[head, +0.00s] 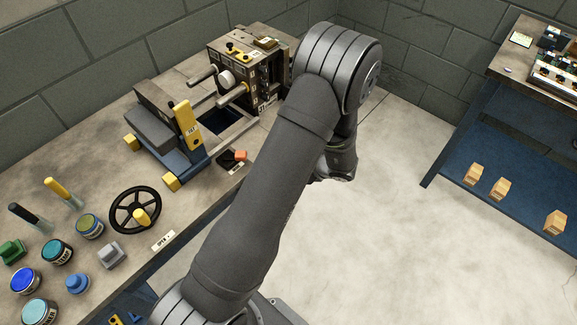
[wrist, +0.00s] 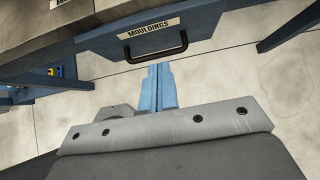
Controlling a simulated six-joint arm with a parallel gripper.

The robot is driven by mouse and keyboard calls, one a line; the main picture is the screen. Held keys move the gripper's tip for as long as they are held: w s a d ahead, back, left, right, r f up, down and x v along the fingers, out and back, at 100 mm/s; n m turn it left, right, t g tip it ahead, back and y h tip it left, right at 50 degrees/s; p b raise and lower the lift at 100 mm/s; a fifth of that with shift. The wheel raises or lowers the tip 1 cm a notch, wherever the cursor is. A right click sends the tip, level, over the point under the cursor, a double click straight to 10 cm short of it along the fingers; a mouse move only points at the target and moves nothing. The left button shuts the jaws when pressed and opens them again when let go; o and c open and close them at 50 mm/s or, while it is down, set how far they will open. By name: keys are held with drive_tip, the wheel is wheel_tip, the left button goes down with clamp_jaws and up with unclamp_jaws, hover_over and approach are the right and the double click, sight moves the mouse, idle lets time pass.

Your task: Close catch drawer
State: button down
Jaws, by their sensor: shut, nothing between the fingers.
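The catch drawer (wrist: 205,20) shows at the top of the wrist view as a blue front with a "MOULDINGS" label (wrist: 152,30) and a black bar handle (wrist: 156,48). Its upper part is cut off by the frame, so I cannot tell how far out it stands. My gripper (wrist: 158,68) has its two blue fingers together, empty, pointing at the drawer just below the handle in the picture. A gap of floor seems to show between fingertips and handle; no contact is visible. In the head view my arm hides the gripper and the drawer.
Blue bench beams (wrist: 300,25) stand right of the drawer in the wrist view; a blue shelf (wrist: 40,78) lies left. In the head view, the workbench (head: 95,150) carries a moulding machine (head: 245,75) and a handwheel (head: 135,210). Pale floor (head: 390,240) is clear toward the right-hand bench (head: 500,150).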

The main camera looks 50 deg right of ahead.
drive_tip(key=c, duration=2.1)
unclamp_jaws()
drive_tip(key=v, duration=0.4)
drive_tip(key=o, duration=0.3)
drive_tip(key=shift+s, duration=0.15)
drive_tip(key=shift+o, duration=1.4)
drive_tip(key=shift+s+f+m, duration=0.25)
drive_tip(key=shift+m, duration=0.25)
drive_tip(key=s+a+f+m+t, duration=0.1)
drive_tip(key=s+f+m+t, duration=0.75)
drive_tip(key=m, duration=0.85)
drive_tip(key=w+f+g, duration=0.1)
drive_tip(key=w+f, duration=0.1)
drive_tip(key=w, duration=0.7)
drive_tip(key=w+f+g, duration=0.1)
drive_tip(key=w+f, duration=0.2)
drive_tip(key=w, duration=0.6)
drive_tip(key=shift+f, duration=0.2)
drive_tip(key=shift+a, duration=0.1)
drive_tip(key=shift+c, duration=0.2)
clamp_jaws()
